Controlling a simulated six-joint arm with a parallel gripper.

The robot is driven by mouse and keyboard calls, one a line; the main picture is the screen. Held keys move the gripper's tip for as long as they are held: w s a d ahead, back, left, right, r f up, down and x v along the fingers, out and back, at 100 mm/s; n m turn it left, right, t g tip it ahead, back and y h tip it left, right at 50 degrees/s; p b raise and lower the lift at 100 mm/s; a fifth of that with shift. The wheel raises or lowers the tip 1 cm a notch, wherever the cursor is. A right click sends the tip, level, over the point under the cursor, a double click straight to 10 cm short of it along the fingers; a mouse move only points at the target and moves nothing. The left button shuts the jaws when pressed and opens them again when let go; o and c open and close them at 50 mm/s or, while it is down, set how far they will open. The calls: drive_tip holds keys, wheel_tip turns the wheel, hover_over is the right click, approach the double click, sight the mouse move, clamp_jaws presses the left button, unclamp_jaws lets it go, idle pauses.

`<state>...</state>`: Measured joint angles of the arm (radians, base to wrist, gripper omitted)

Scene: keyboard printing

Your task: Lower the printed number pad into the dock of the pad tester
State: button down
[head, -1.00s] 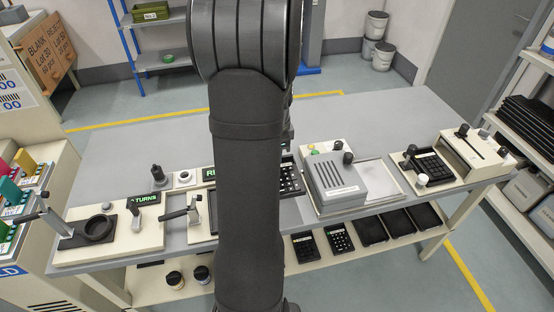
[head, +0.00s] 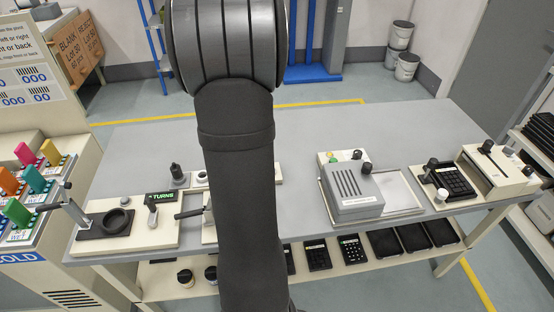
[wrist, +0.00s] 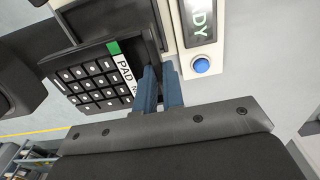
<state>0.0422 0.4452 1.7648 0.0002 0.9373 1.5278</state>
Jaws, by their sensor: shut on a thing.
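The printed number pad (wrist: 92,84) is black with pale-marked keys and a white label with a green patch, and it shows in the wrist view. My gripper (wrist: 160,88) has blue fingers shut at the label end of the pad. A cream-framed device beside the pad has a lit display (wrist: 198,18) reading "...DY" and a blue button (wrist: 201,65). A dark recess-like part (wrist: 112,18) of it lies just above the pad in the picture. I cannot tell whether the pad touches it. In the head view my arm hides the gripper and the held pad.
In the head view, a grey slotted box (head: 352,192) stands on the bench right of my arm. Farther right is a cream machine with a black keypad (head: 455,180). A cream station with a black ring (head: 115,220) stands left. The back of the bench (head: 420,125) is clear.

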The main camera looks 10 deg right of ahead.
drive_tip(key=a, duration=0.3)
drive_tip(key=shift+s, duration=0.2)
drive_tip(key=shift+a+f, duration=0.15)
drive_tip(key=shift+a, duration=0.1)
drive_tip(key=shift+f, duration=3.2)
drive_tip(key=shift+f, duration=0.95)
drive_tip(key=c, duration=1.5)
unclamp_jaws()
drive_tip(key=shift+o, duration=0.2)
drive_tip(key=shift+r, duration=0.1)
